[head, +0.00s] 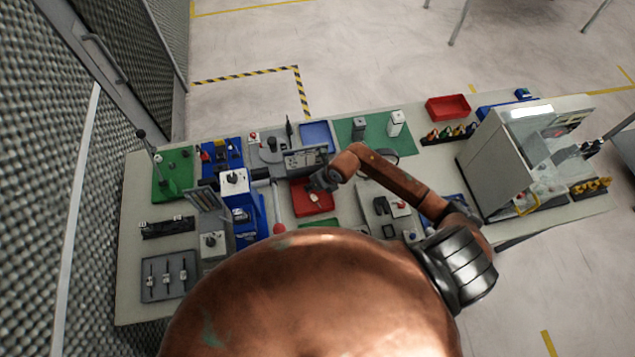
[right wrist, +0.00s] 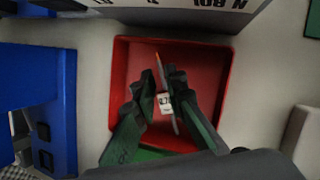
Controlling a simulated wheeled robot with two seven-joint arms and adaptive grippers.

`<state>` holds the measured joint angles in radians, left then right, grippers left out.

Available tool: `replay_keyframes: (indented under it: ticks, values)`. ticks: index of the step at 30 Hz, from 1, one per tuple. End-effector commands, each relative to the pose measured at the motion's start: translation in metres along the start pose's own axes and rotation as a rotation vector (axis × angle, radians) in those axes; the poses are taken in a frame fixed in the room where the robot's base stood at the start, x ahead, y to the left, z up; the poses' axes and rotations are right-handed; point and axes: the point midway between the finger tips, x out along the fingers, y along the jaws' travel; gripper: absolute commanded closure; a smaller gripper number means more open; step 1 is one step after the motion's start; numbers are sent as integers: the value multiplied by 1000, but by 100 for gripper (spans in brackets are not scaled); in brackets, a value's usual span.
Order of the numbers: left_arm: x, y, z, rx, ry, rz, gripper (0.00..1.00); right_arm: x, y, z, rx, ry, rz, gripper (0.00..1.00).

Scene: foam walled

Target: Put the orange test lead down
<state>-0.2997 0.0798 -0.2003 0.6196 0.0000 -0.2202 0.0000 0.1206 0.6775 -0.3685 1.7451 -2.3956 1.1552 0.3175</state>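The orange test lead (right wrist: 160,70) is a thin stick with an orange tip and a white printed tag (right wrist: 166,103). It lies over the red tray (right wrist: 215,75), between the fingers of my right gripper (right wrist: 161,78). The fingers stand apart, with a gap beside the lead. In the head view, the right gripper (head: 322,183) is above the red tray (head: 298,200), and the pale tag shows just below it. Whether the lead rests fully on the tray floor is hard to tell. My left gripper is out of view.
A blue stand (head: 241,205) is left of the tray, and a grey panel with printed marks (head: 306,158) stands behind it. A grey fixture (head: 385,210) lies to the right. A large pale cabinet (head: 500,170) stands on the right of the table. Bare table surrounds the tray narrowly.

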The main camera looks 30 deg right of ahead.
Motion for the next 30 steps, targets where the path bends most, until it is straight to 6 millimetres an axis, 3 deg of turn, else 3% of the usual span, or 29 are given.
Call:
replay_keyframes:
  ticks: [6,13,18,30]
  values:
    - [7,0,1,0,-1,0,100,-47,-1,0,-4,-3,-3,88]
    - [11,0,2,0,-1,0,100,-83,-1,0,-2,-2,-2,88]
    - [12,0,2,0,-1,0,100,-94,0,0,0,0,-1,88]
    - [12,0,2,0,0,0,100,-94,0,0,0,0,-1,88]
